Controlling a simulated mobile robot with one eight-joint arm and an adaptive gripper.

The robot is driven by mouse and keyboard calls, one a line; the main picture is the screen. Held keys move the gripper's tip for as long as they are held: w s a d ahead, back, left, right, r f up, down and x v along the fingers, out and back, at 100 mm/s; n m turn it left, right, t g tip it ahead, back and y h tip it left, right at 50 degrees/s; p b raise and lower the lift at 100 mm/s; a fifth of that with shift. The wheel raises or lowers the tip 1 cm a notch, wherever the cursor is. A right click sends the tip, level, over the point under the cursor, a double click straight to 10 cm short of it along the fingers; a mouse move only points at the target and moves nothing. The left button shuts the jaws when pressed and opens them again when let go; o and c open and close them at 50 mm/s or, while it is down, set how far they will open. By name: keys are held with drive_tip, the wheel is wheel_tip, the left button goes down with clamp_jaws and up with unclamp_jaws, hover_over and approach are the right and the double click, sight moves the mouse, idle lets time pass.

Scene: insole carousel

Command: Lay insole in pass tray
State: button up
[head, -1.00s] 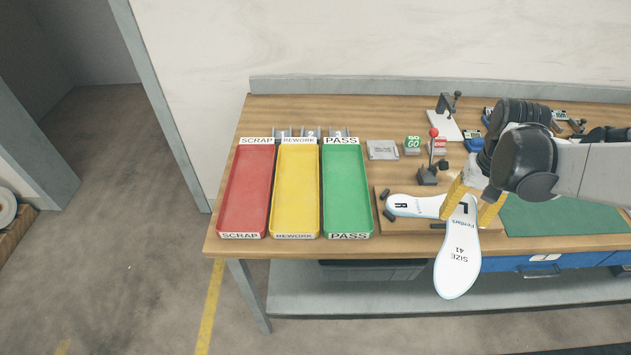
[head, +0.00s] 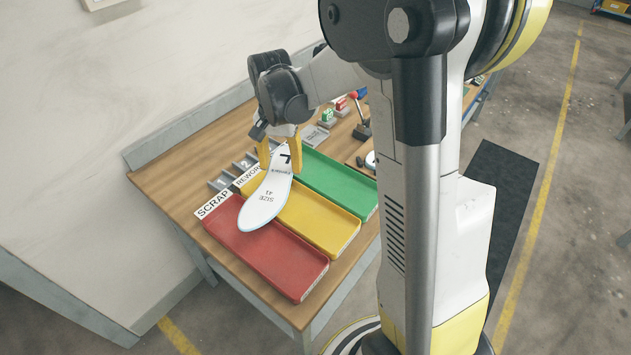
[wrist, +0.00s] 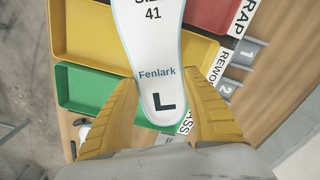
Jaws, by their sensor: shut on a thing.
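My gripper (head: 279,163) is shut on the white left insole (head: 264,205), marked L, Fenlark and size 41. Its yellow fingers grip the heel from both sides, as the wrist view (wrist: 160,78) shows. The insole is held above the trays, with its toe over the red scrap tray (head: 285,268) and its middle over the yellow rework tray (head: 330,236). The green pass tray (head: 335,185) lies to the right of the insole and looks empty. It also shows in the wrist view (wrist: 85,95), left of the heel. Its PASS label is partly covered there.
Numbered grey holders (head: 232,172) stand behind the trays. Green and red blocks (head: 328,116) and a red-knobbed fixture (head: 361,128) stand farther right. My own column hides the right part of the bench. The bench's wooden front edge (head: 318,310) borders the trays.

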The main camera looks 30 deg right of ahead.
drive_tip(key=w+d+m+p, duration=0.1)
drive_tip(key=w+d+m, duration=0.2)
drive_tip(key=d+m, duration=1.85)
drive_tip(key=m+b, duration=0.2)
drive_tip(key=b, duration=0.1)
hover_over(344, 193)
drive_tip(key=shift+n, duration=0.25)
wheel_tip(344, 193, down, 7)
drive_tip(key=shift+w+f, duration=0.1)
wheel_tip(344, 193, down, 4)
drive_tip(key=shift+f+b, duration=0.1)
drive_tip(key=shift+b, duration=1.1)
drive_tip(key=o, duration=0.9)
drive_tip(key=shift+c, duration=0.2)
